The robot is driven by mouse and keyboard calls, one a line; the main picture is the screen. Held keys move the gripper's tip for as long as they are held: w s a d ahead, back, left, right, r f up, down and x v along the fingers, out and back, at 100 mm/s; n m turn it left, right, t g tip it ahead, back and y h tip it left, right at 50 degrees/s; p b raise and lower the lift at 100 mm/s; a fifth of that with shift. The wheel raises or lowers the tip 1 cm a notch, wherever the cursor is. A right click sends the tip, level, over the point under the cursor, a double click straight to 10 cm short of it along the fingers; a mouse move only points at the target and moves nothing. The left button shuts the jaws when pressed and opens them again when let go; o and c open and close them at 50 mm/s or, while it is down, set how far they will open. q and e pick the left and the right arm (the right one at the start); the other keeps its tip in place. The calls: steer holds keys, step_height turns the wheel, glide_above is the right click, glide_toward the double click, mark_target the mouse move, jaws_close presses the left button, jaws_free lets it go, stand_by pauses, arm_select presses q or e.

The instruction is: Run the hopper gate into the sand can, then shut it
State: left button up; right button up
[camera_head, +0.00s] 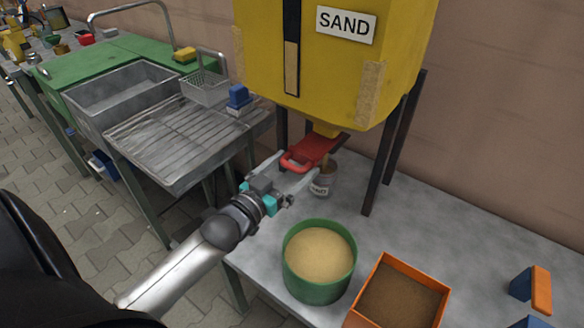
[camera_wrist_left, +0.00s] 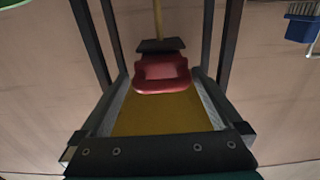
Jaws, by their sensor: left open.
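The yellow hopper (camera_head: 335,60) marked SAND stands on dark legs. The red gate (camera_head: 308,152) sticks out under its spout, handle towards my left arm; it also shows in the left wrist view (camera_wrist_left: 162,74). My left gripper (camera_head: 299,168) is open, its fingers to either side of the handle, with a gap visible in the wrist view. The small labelled sand can (camera_head: 322,182) stands on the bench under the spout, partly behind a finger. A thin tan column (camera_wrist_left: 157,18), like running sand, extends from the dark spout mouth. The can's fill level is hidden. My right gripper is out of view.
A green tub of pale sand (camera_head: 287,268) and an orange box of brown grit (camera_head: 364,324) stand in front on the grey bench. Hopper legs (camera_head: 383,165) flank the can. A sink unit (camera_head: 155,135) is at the left.

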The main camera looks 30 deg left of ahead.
arm_select(q)
steer(key=shift+d, duration=0.1)
jaws_close()
stand_by(0.7)
